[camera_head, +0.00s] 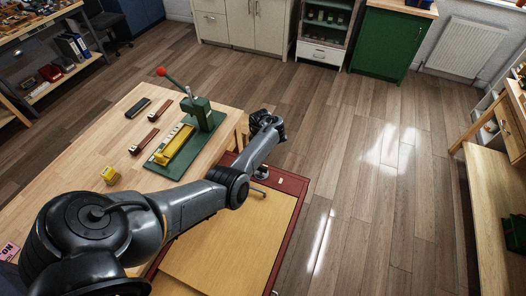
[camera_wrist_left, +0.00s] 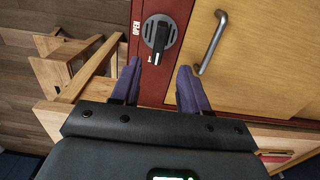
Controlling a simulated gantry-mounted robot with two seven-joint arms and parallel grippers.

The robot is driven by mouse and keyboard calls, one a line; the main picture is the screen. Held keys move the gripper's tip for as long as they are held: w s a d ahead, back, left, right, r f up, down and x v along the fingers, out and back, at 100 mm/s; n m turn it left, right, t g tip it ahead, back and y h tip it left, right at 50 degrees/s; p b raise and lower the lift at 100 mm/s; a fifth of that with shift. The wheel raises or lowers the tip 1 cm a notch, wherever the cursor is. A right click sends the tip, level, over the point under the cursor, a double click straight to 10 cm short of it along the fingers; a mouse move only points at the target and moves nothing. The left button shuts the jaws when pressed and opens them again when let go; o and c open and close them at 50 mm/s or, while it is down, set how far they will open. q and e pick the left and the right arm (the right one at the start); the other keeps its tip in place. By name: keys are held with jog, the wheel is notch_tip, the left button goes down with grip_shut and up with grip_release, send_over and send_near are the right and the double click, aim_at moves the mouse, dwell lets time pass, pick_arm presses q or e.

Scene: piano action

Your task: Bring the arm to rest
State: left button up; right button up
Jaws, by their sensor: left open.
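My left arm (camera_head: 200,200) reaches from the lower left across the head view, over the workbench edge, and its far end is a dark wrist (camera_head: 266,124) above the floor side of the bench. In the left wrist view my left gripper (camera_wrist_left: 159,82) is open and empty, with purple fingers apart. A dark round knob with a pointer (camera_wrist_left: 158,32) on a red frame (camera_wrist_left: 154,88) shows beyond and between the fingertips; I see no contact. In the head view the fingertips cannot be made out. My right gripper is in neither view.
A wooden panel (camera_head: 230,245) with a metal handle (camera_wrist_left: 211,43) lies close to the left gripper. The workbench (camera_head: 105,150) carries a green press (camera_head: 200,112), a yellow block (camera_head: 110,175) and small parts. Open floor (camera_head: 370,190) lies to the right.

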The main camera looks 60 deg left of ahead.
pick_arm(q)
jog(key=s+d+r+m+t, duration=0.1)
jog(key=s+d+r+m, duration=0.2)
jog(key=s+d+m, duration=0.7)
jog(key=s+d+r+m+t, duration=0.1)
jog(key=s+d+r+m, duration=0.35)
jog(key=d+m, duration=0.65)
jog(key=s+d+r+m+t, duration=0.25)
jog(key=s+d+m, duration=0.4)
jog(key=d, duration=0.75)
notch_tip(320, 180, up, 19)
jog(key=p, duration=1.8)
jog(key=shift+s+f+g, duration=0.2)
jog(key=shift+s+g, duration=0.05)
jog(key=shift+g, duration=0.2)
jog(key=shift+d, duration=0.1)
